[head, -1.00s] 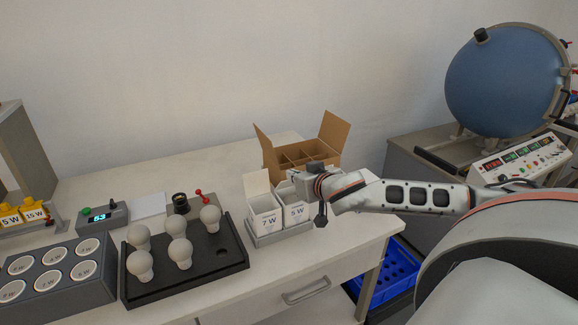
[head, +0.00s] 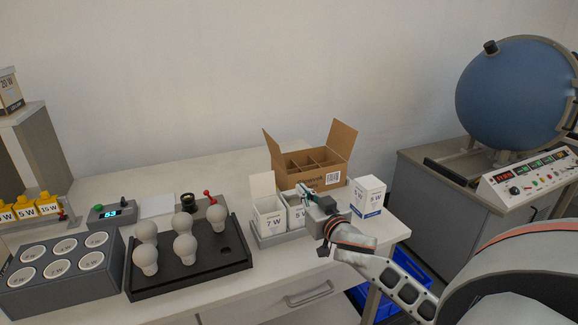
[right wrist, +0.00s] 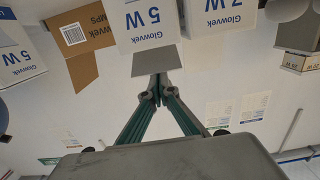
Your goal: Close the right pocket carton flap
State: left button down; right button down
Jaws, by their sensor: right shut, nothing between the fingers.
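The right pocket carton (head: 296,217), white and marked 5 W, stands in a grey two-pocket holder (head: 283,239). In the right wrist view, which is upside down, this carton (right wrist: 146,22) shows a shaded grey flap (right wrist: 157,60) sticking out from its top. My right gripper (right wrist: 160,92) is shut and empty, its tips close to the flap's free edge. I cannot tell whether they touch. In the head view my right gripper (head: 304,190) is above the carton and hides most of its top. My left gripper is not in view.
The 7 W carton (head: 268,221) stands in the left pocket with its flap (head: 262,185) up. A loose white carton (head: 368,197) stands to the right. An open cardboard box (head: 300,178) is behind. A black tray of bulbs (head: 190,274) lies to the left.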

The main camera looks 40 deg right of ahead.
pick_arm(q)
jog(key=b, duration=0.1)
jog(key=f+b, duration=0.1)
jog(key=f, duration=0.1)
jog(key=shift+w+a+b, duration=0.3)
jog(key=shift+b, duration=0.1)
pick_arm(e)
jog(key=f, duration=0.1)
jog(key=s+f+t, duration=0.1)
jog(key=shift+a+f+t, duration=0.1)
jog(key=shift+f+t, duration=0.2)
jog(key=shift+f, duration=0.05)
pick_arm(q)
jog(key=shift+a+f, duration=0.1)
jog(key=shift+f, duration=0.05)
pick_arm(e)
jog(key=shift+f, duration=0.1)
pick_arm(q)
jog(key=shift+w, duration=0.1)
